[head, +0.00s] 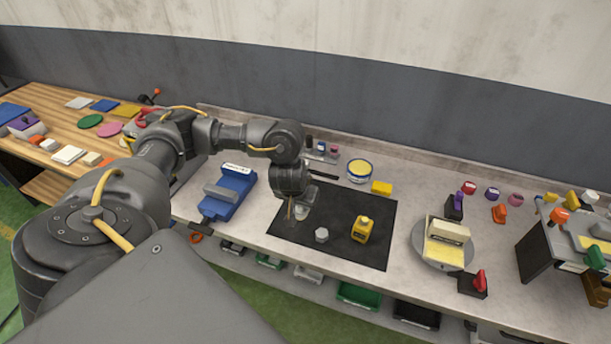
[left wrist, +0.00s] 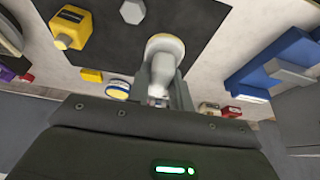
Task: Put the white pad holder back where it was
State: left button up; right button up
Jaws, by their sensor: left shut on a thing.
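The white pad holder (left wrist: 164,50) shows in the left wrist view as a round white disc with a narrower white grip. My left gripper (left wrist: 168,92) is shut on that grip. In the head view my left gripper (head: 297,206) is over the left part of the black mat (head: 345,246). The holder (head: 302,212) shows only partly there, beside the fingers. I cannot tell whether it touches the mat. My right gripper is not in view.
A blue vise (head: 229,190) is to the left. A round tin (head: 360,171) and yellow block (head: 381,188) are behind. A turntable (head: 421,240) is to the right. The mat's front is clear.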

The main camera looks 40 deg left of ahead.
pick_arm(q)
jog(key=shift+w+f, duration=0.2)
jog(key=shift+w+a+f, duration=0.5)
jog(key=shift+w+a, duration=0.1)
jog(key=shift+w, duration=0.2)
jog(key=w+a+f+b, duration=0.4)
jog(key=w+f+b, duration=0.1)
jog(key=w+a+f+b, duration=0.2)
jog(key=w+f+b, duration=0.1)
jog(key=shift+w, duration=0.25)
jog(key=shift+w+a+f+b, duration=0.1)
jog(key=shift+w+b, duration=0.15)
jog(key=shift+b, duration=0.25)
jog(key=shift+w+a, duration=0.1)
jog(key=shift+a, duration=0.1)
notch_tip(320, 180, down, 3)
jog(key=shift+w+r+b, duration=0.1)
jog(key=shift+w+b, duration=0.05)
jog(key=shift+b, duration=1.05)
jog(key=shift+a+f+p, duration=0.1)
jog(key=shift+f+p, duration=0.1)
jog(key=shift+p, duration=0.1)
jog(key=shift+w+f, duration=0.1)
jog(key=shift+f, duration=0.1)
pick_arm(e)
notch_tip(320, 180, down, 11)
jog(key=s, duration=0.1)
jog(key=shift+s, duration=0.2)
pick_arm(q)
jog(key=shift+f, duration=0.1)
